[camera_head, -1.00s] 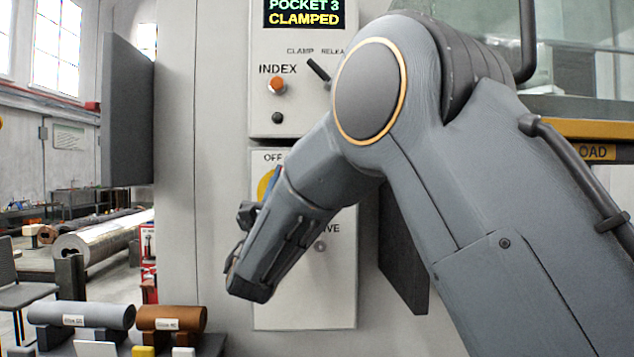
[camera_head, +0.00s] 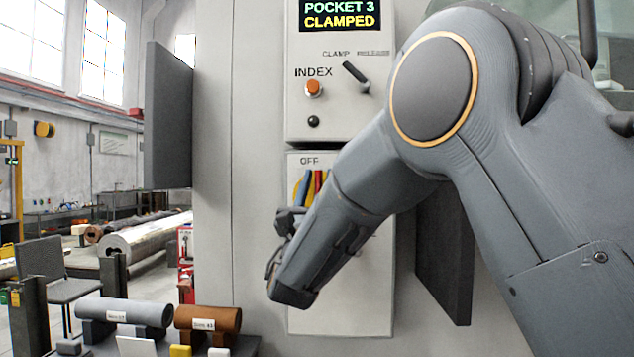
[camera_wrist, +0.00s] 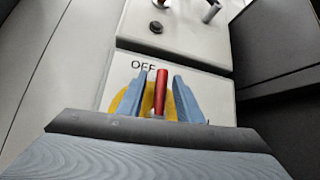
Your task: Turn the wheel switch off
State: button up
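The wheel switch is a yellow disc (camera_wrist: 124,100) with a red handle (camera_wrist: 160,92) on a light grey panel, under the word OFF. The handle points up in the wrist view. My gripper (camera_wrist: 160,90) has its two blue fingers on either side of the handle. In the head view, the switch's red handle (camera_head: 318,182) shows beside the blue fingers, while my wrist hides the lower part of the switch.
Above is a control panel with an orange INDEX button (camera_head: 314,88), a black clamp lever (camera_head: 356,76) and a display reading POCKET 3 CLAMPED (camera_head: 340,14). A dark plate (camera_head: 168,115) juts out at left. Labelled grey (camera_head: 125,311) and brown (camera_head: 208,318) cylinders lie below left.

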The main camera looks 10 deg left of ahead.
jog(key=b+v, duration=0.2)
jog(key=v, duration=0.5)
jog(key=shift+s+f, duration=0.25)
jog(key=shift+s, duration=0.05)
